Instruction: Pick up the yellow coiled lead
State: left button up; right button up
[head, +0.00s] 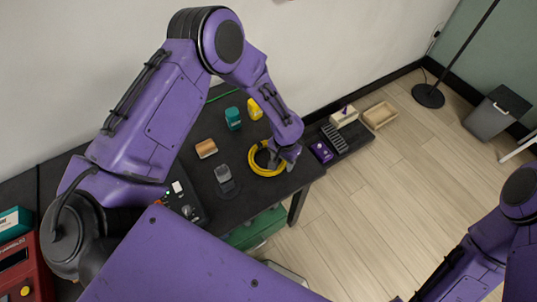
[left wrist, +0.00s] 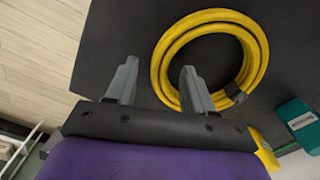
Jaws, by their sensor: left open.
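The yellow coiled lead (head: 256,163) lies as a ring on the black table, near its right end. In the left wrist view the coil (left wrist: 165,62) shows nearly whole, with a dark band at its lower right. My left gripper (head: 283,163) is above the right side of the coil. In the left wrist view its two fingers (left wrist: 157,78) are apart with nothing held between them. One finger overlaps the coil's near edge in that view; I cannot tell whether it touches. My right arm (head: 490,240) shows at the lower right, but its gripper is out of view.
Near the coil on the black table (head: 237,198) are a teal item (head: 233,118), a yellow item (head: 254,109), a tan block (head: 206,148) and a dark grey item (head: 223,174). A low dark shelf (head: 350,140) holds several things beyond the table's right end. Open floor lies to the right.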

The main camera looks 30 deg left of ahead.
pick_arm(q)
jog(key=shift+w+f, duration=0.1)
jog(key=shift+f, duration=0.35)
jog(key=shift+s+r, duration=0.1)
jog(key=shift+s, duration=0.15)
jog(key=shift+s+r, duration=0.1)
jog(key=shift+c, duration=1.2)
grip_shut()
notch_tip(320, 180, up, 10)
jog(key=b, duration=0.2)
